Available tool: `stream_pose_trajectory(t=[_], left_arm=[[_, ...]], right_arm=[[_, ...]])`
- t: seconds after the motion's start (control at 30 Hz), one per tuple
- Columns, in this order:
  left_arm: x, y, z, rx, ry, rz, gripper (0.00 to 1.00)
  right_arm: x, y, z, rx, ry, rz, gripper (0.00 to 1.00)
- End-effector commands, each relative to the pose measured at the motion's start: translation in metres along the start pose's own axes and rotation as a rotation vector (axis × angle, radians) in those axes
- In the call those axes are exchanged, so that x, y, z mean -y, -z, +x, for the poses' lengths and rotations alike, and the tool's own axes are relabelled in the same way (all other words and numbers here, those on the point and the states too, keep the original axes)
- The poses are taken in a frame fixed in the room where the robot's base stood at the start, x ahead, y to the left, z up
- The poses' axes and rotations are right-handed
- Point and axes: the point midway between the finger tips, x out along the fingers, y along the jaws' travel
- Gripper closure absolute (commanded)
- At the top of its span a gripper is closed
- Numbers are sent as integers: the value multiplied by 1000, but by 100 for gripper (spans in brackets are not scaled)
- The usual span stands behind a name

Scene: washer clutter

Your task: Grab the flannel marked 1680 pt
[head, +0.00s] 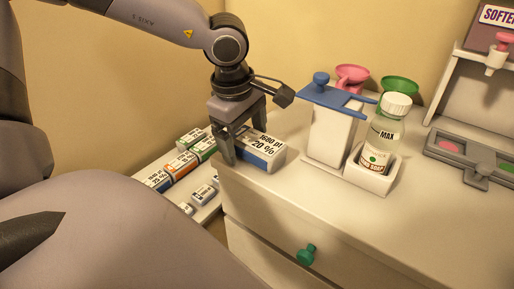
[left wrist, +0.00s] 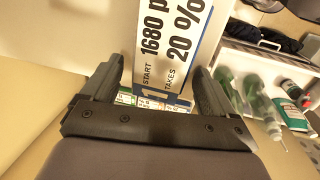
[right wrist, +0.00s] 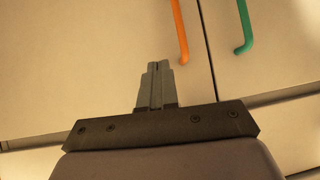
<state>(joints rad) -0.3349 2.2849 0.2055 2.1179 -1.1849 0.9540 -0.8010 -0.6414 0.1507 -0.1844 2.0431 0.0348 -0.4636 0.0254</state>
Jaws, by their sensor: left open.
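The item marked 1680 pt, 20 % (head: 262,150) is a white and blue box-shaped piece lying on the left end of the white cabinet top. In the left wrist view its printed face (left wrist: 172,45) shows between the fingers. My left gripper (head: 233,145) is above and around its left end, with its fingers open on either side. In the left wrist view the left gripper (left wrist: 155,85) shows a gap between each finger and the item. My right gripper (right wrist: 157,85) shows only in the right wrist view, with its fingers together and nothing between them, facing pale panels.
A white holder with a blue top (head: 330,125) and a bottle (head: 382,135) in a white tray stand right of the item. Pink (head: 352,75) and green (head: 400,86) funnel-like pieces are behind. Several marked boxes (head: 183,162) lie on a lower surface at left.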

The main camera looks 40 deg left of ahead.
Motion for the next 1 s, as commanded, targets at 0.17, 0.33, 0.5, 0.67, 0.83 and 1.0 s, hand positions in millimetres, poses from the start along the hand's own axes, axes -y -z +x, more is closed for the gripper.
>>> stream_pose_trajectory(t=[0.17, 0.33, 0.5, 0.67, 0.83, 1.0], left_arm=[[0, 0, 0, 0, 0, 0, 51], [0, 0, -1, 0, 0, 0, 72], [0, 0, -1, 0, 0, 0, 72], [-2, 0, -8, 1, -3, -1, 72], [-6, 0, -30, 1, -5, -1, 72], [-13, 0, -68, 1, -7, -2, 72]], right_arm=[[0, 3, 1, -7, -1, 0, 100], [0, 4, 1, -9, -1, -1, 100], [-1, 4, 1, -9, -1, -1, 100], [-1, 5, 0, -9, -1, -1, 100], [0, 8, -2, -9, -1, -1, 100], [0, 13, -5, -12, -2, -3, 100]])
